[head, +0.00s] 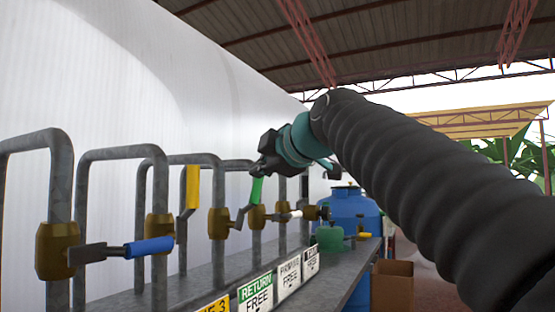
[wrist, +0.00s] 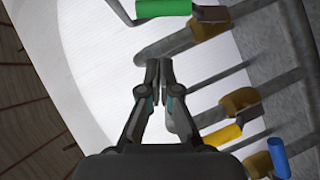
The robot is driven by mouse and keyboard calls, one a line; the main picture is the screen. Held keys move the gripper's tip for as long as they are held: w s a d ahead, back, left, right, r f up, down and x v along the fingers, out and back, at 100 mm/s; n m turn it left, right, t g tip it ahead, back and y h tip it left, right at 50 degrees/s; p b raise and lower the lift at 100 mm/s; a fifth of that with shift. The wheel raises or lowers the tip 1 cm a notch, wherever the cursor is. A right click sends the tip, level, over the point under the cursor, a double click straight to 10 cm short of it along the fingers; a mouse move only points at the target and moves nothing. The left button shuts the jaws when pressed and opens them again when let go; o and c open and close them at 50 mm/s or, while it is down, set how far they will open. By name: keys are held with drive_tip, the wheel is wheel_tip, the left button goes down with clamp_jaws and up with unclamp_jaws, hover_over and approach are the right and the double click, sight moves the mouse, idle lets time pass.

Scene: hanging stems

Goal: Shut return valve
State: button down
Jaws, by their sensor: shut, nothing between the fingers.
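A green-handled valve (head: 257,191) sits on a grey pipe, its handle angled steeply upward. A sign reading RETURN FREE (head: 255,293) stands on the ledge front below this stretch of pipes. In the wrist view the green handle (wrist: 163,8) is at the top edge, beyond the fingertips, and its brass body (wrist: 210,27) is to its right. My gripper (head: 262,168) is just above the green handle in the head view; I cannot tell whether it touches there. In the wrist view my gripper (wrist: 159,68) has its fingertips together, empty, apart from the handle.
A blue-handled valve (head: 148,247) with a level handle and a yellow-handled valve (head: 192,187) with an upright handle are to the left. A white wall (head: 100,70) stands behind the pipes. A blue barrel (head: 352,207) and a cardboard box (head: 393,287) are at the right.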

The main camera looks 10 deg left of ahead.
sight(259, 181)
drive_tip(key=w, duration=0.2)
drive_tip(key=w+a+f, duration=0.1)
drive_tip(key=w, duration=0.1)
drive_tip(key=w+f, duration=0.1)
drive_tip(key=w, duration=0.1)
drive_tip(key=shift+a+f, duration=0.15)
drive_tip(key=shift+a, duration=0.15)
drive_tip(key=shift+d, duration=0.1)
